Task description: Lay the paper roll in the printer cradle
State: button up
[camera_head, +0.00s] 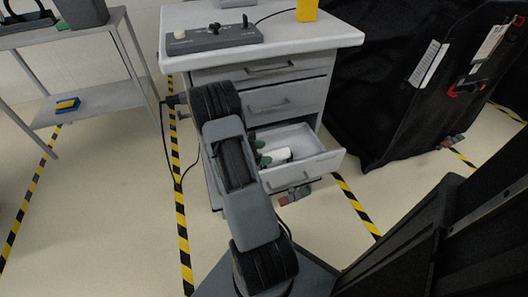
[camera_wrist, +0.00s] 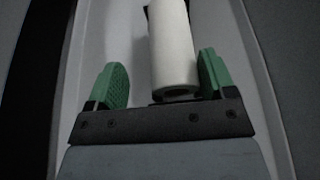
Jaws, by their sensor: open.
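The white paper roll (camera_head: 279,155) lies in the open lower drawer (camera_head: 322,158) of the grey cabinet. My gripper (camera_head: 262,153) reaches into this drawer, its green fingertips at the roll's left end. In the wrist view, my gripper (camera_wrist: 162,80) is open with one green finger on each side of the roll (camera_wrist: 173,45). The roll lies nearer the right finger; I cannot tell whether they touch. A wide gap separates it from the left finger. I cannot make out a printer cradle for certain in either view.
The cabinet top (camera_head: 310,32) holds a dark control box (camera_head: 215,37) with a joystick and a yellow object (camera_head: 306,10). A metal shelf (camera_head: 95,100) stands left, a black covered cart (camera_head: 385,90) right. Striped floor tape runs between. Drawer walls flank my gripper closely.

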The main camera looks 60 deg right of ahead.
jog(key=p+v, duration=0.3)
jog(key=v, duration=1.1)
jog(key=s+a+r+m+t+y+p, duration=0.2)
jog(key=a+r+p, duration=0.6)
jog(key=r, duration=0.6)
jog(key=s+a+r+m+t+y+p, duration=0.3)
jog(key=a+r+m+t+y+p, duration=0.2)
jog(key=r, duration=0.9)
jog(key=s+a+r+m+t+y+p, duration=0.3)
jog(key=a+r+t+y+p, duration=0.1)
jog(key=a+r+p, duration=0.7)
notch_tip(320, 180, up, 4)
jog(key=shift+a+t+p, duration=0.4)
jog(key=shift+t+p, duration=0.1)
jog(key=shift+p, duration=0.45)
